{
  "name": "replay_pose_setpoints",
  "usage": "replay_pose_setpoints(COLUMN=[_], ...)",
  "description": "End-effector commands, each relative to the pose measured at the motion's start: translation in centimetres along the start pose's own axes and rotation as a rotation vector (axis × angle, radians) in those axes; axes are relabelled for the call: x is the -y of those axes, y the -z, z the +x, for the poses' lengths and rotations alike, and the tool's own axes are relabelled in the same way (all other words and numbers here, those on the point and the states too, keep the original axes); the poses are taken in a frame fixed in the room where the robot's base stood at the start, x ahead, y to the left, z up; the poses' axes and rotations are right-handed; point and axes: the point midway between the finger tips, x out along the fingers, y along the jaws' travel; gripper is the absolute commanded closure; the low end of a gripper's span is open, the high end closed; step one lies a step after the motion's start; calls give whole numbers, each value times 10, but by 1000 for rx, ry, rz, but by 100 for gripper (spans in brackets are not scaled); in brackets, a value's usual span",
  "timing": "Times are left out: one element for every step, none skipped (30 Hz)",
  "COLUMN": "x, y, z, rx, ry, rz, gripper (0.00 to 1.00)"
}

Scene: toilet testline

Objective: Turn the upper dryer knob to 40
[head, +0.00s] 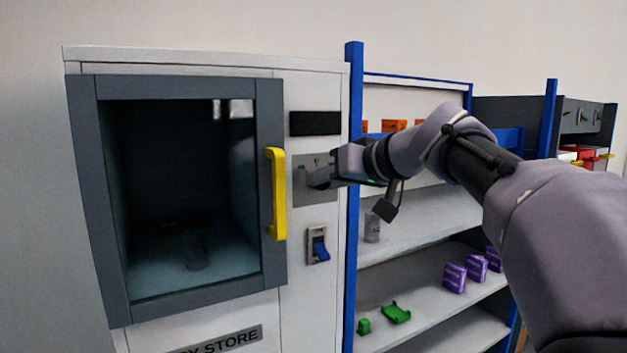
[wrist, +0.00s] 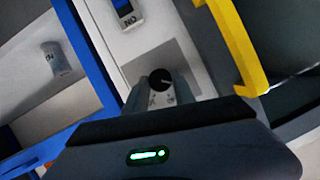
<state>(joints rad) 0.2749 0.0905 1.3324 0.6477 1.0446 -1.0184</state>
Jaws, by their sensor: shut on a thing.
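The dryer (head: 170,62) is a white cabinet with a dark-framed window door, in the head view at left. Its grey knob plate (head: 303,196) lies right of the yellow door handle (head: 277,195). The scale print around the knob is too small and partly covered to read.
A blue switch (head: 319,249) is below the plate; a black display (head: 315,123) is above it. The blue shelf post (head: 354,200) stands close to the right. The shelf holds purple boxes (head: 455,277) and a green part (head: 396,313). The yellow handle also shows in the wrist view (wrist: 238,45).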

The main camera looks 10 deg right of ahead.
Motion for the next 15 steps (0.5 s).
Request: replay_pose_setpoints(x=[0, 0, 0, 0, 0, 0, 0, 0, 0, -1, -1, -1, -1, -2, -2], y=[0, 0, 0, 0, 0, 0, 0, 0, -1, -1, -1, -1, -2, -2, -2], z=[0, 0, 0, 0, 0, 0, 0, 0, 0, 0, 0, 0, 1, 1, 1], rx=[0, 0, 0, 0, 0, 0, 0, 0, -1, -1, -2, -2, -3, -4, -5], ry=[1, 1, 1, 1, 2, 3, 4, 5, 8, 11, 15, 22, 28, 34, 45], rz=[0, 0, 0, 1, 2, 4, 7, 11, 19, 27, 37, 53, 66, 82, 106], gripper=[100, 100, 100, 100, 100, 100, 100, 100, 100, 100, 100, 100, 100, 100, 100])
